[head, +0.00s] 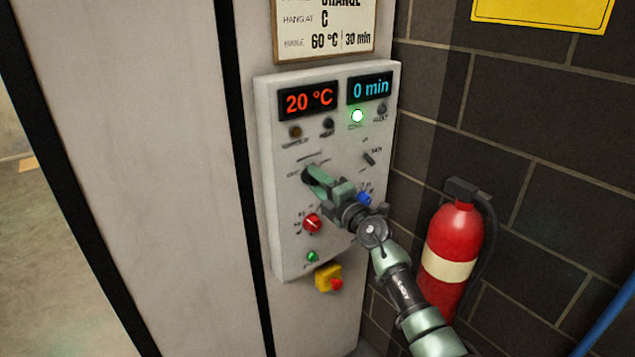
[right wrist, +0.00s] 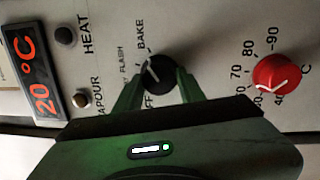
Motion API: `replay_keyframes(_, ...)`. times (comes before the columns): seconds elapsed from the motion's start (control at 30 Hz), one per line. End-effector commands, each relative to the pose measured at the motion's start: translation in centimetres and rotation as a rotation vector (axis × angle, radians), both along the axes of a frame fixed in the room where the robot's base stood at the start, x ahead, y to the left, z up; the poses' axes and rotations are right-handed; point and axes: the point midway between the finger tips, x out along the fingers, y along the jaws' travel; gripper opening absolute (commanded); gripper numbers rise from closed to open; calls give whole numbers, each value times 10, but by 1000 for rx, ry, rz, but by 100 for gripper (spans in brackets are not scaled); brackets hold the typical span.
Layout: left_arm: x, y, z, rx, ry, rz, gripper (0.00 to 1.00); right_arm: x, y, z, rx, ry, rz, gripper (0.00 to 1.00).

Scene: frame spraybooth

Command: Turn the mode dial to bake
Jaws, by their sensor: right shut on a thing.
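The black mode dial (right wrist: 158,74) is on the white control panel (head: 268,140), with OFF, FLASH and BAKE printed around it. My right gripper (right wrist: 160,82) is shut on the dial, one finger on each side. The dial's white pointer mark leans to the upper left in the right wrist view, on the FLASH and BAKE side; I cannot tell exactly which label it meets. In the head view my right gripper (head: 316,178) covers most of the dial. My left gripper is not in view.
The displays read 20 °C (head: 308,100) and 0 min (head: 370,88); a green lamp (head: 357,116) is lit. A fire extinguisher (head: 452,240) hangs at right.

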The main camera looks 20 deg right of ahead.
Motion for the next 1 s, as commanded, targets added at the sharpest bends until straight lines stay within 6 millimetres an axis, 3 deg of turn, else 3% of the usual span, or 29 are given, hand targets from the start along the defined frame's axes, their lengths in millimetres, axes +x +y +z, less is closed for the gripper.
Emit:
replay_keyframes(0.3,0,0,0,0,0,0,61,0,1,-1,115,44,1,0)
replay_keyframes(0.83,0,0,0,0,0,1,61,0,1,-1,140,53,2,0)
replay_keyframes(0.87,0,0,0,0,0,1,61,0,1,-1,140,53,2,42)
replay_keyframes(0.93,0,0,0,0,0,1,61,0,1,-1,139,52,2,61)
replay_keyframes(1.0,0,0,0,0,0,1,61,0,1,-1,138,52,1,61)
